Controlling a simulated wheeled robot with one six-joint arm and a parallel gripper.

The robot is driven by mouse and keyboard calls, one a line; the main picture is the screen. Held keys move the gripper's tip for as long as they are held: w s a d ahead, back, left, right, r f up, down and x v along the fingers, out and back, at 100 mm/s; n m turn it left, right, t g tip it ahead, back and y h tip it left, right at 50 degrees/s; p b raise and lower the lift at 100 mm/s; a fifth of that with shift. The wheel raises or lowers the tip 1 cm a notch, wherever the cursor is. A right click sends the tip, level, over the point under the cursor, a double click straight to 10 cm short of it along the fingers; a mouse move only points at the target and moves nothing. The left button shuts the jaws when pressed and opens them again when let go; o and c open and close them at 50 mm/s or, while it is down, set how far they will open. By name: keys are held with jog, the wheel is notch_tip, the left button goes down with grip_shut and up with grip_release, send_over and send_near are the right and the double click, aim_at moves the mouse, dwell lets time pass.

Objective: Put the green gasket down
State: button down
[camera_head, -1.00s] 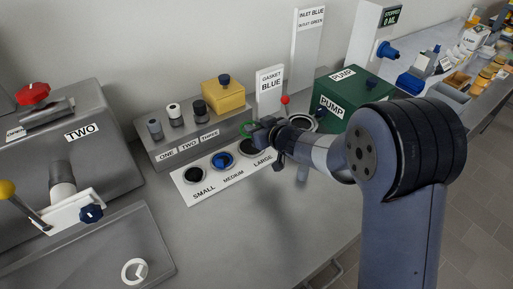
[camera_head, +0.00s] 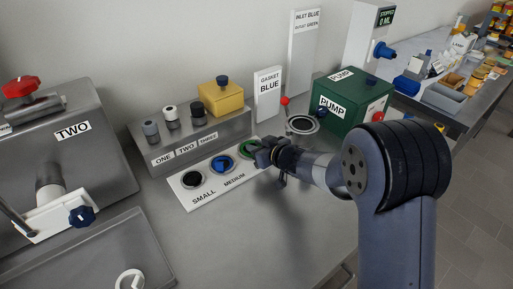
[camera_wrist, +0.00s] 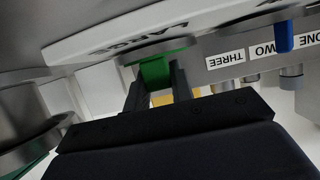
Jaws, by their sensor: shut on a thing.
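The green gasket (camera_head: 247,149) shows in the head view at the LARGE end of the white size board (camera_head: 191,204), partly hidden by my gripper. In the wrist view a green piece (camera_wrist: 157,70) of it sits between the two dark fingers. My gripper (camera_head: 262,151) is shut on it, low over the board. It also shows in the wrist view (camera_wrist: 155,85). I cannot tell whether the gasket touches the board. A blue gasket (camera_head: 222,164) lies at the MEDIUM place. The SMALL place (camera_head: 193,179) is a dark round spot.
Behind the board stands a grey block (camera_head: 200,143) with posts marked ONE, TWO, THREE. A yellow box (camera_head: 222,97), a GASKET BLUE sign (camera_head: 267,94) and a green pump (camera_head: 353,105) stand behind. The counter in front (camera_head: 250,235) is clear.

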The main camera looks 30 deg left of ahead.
jog(key=shift+f, duration=0.2)
jog(key=c, duration=1.2)
grip_release()
jog(key=shift+c, duration=0.2)
jog(key=shift+r, duration=0.35)
jog(key=v, duration=1.2)
jog(key=shift+p, duration=0.35)
jog(key=shift+a, duration=0.1)
